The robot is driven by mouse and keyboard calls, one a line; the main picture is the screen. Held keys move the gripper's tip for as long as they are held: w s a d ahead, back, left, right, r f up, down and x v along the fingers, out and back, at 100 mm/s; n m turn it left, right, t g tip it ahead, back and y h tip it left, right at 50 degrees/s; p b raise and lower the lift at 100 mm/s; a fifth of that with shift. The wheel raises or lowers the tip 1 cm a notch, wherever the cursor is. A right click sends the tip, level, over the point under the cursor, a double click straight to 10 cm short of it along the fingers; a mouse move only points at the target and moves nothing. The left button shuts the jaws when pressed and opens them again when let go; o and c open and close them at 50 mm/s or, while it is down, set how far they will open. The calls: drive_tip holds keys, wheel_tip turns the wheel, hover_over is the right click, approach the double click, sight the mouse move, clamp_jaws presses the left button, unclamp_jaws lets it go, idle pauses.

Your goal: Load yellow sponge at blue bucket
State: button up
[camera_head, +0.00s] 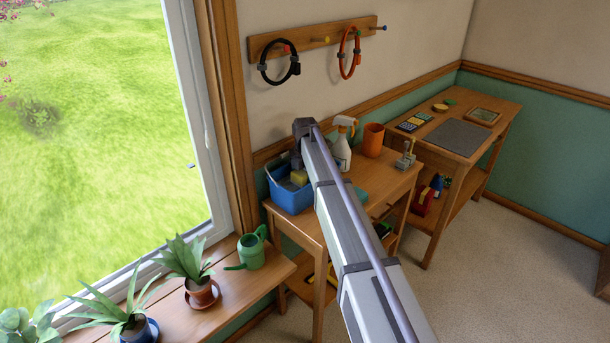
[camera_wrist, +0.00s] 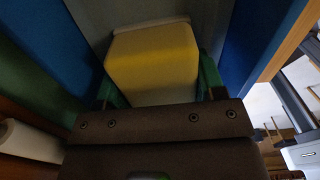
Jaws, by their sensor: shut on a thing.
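The yellow sponge (camera_wrist: 152,58) fills the middle of the wrist view, between the green fingers of my gripper (camera_wrist: 158,85), which is shut on it. In the head view the sponge (camera_head: 299,177) shows as a small yellow patch inside the blue bucket (camera_head: 290,200). The bucket stands on the wooden table by the window wall. Its blue walls (camera_wrist: 255,45) rise on both sides of the sponge in the wrist view. I cannot tell whether the sponge touches the bucket floor. In the head view my fingertips are hidden.
A spray bottle (camera_head: 342,145) and an orange cup (camera_head: 373,140) stand close right of the bucket. A green watering can (camera_head: 252,250) and potted plants are on the windowsill. Rings (camera_head: 280,62) hang above.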

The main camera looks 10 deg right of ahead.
drive_tip(key=shift+f+b, duration=0.4)
idle(1.1)
wheel_tip(320, 180, up, 7)
drive_tip(key=p, duration=0.7)
idle(0.3)
